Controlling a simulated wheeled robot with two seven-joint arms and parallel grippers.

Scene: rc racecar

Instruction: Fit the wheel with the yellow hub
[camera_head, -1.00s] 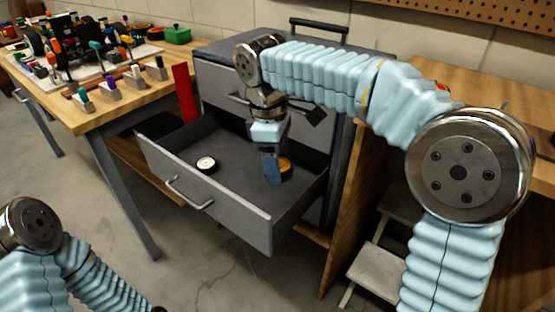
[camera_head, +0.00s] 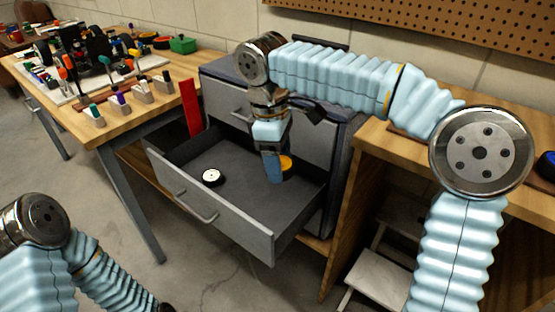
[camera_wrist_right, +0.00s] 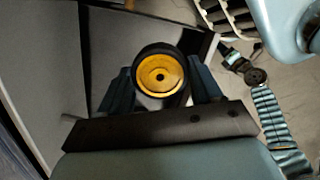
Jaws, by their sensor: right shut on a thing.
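The wheel with the yellow hub (camera_head: 287,165) is at the right side of the open drawer (camera_head: 232,222), partly hidden behind my right gripper (camera_head: 273,172). In the right wrist view the wheel (camera_wrist_right: 158,76) sits between the two fingers of my right gripper (camera_wrist_right: 160,88), yellow hub facing the camera. The gripper is shut on it. A second wheel with a white hub (camera_head: 212,177) lies in the drawer to the left, apart from the gripper. My left arm shows at the lower left, but its gripper is not in view.
The grey cabinet (camera_head: 223,100) stands behind the drawer. A wooden workbench (camera_head: 125,125) at the left holds small tools in blocks, a dark vehicle-like assembly (camera_head: 95,45) and a green box (camera_head: 183,44). A red upright panel (camera_head: 191,108) stands beside the drawer's left side.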

